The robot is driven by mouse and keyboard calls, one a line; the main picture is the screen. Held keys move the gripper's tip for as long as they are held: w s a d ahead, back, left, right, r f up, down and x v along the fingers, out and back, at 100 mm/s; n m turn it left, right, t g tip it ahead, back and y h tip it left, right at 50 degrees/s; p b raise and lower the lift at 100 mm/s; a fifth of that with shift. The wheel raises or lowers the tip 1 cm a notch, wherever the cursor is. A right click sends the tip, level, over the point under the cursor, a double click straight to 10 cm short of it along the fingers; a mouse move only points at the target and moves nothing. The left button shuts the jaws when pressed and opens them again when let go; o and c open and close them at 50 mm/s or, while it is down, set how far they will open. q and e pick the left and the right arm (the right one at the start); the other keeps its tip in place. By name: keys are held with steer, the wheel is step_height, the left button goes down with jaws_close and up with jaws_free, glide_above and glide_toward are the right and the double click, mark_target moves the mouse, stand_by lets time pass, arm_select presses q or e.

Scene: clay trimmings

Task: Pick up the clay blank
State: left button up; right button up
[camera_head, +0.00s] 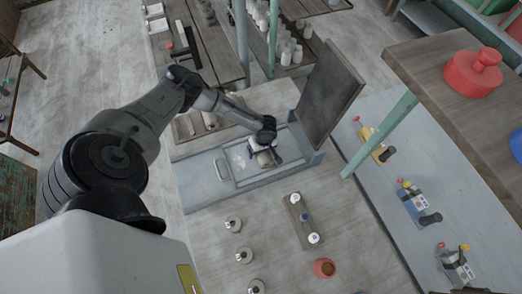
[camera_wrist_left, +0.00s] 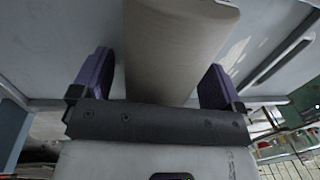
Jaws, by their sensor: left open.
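The clay blank is a pale grey-beige block with a rounded end. It shows in the left wrist view (camera_wrist_left: 180,45), and in the head view the clay blank (camera_head: 264,159) is a small tan shape partly covered by my gripper. It lies in a shallow blue-grey box (camera_head: 203,183). My left gripper (camera_head: 266,157) is over the box at the blank. In the left wrist view its purple-lined fingers (camera_wrist_left: 158,66) are apart, one on each side of the blank, with gaps visible. The blank's near end is hidden behind the gripper body. My right gripper is not in view.
A dark raised panel (camera_head: 330,95) stands at the box's right rear, and a green post (camera_head: 378,138) rises to its right. In front are several round metal pieces, a wooden strip (camera_head: 302,222) with knobs and a terracotta pot (camera_head: 324,268). A red pot (camera_head: 472,73) sits on the right shelf.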

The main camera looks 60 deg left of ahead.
arm_select(q)
steer(key=c, duration=1.3)
steer(key=shift+c, duration=0.3)
steer(key=shift+r, duration=0.15)
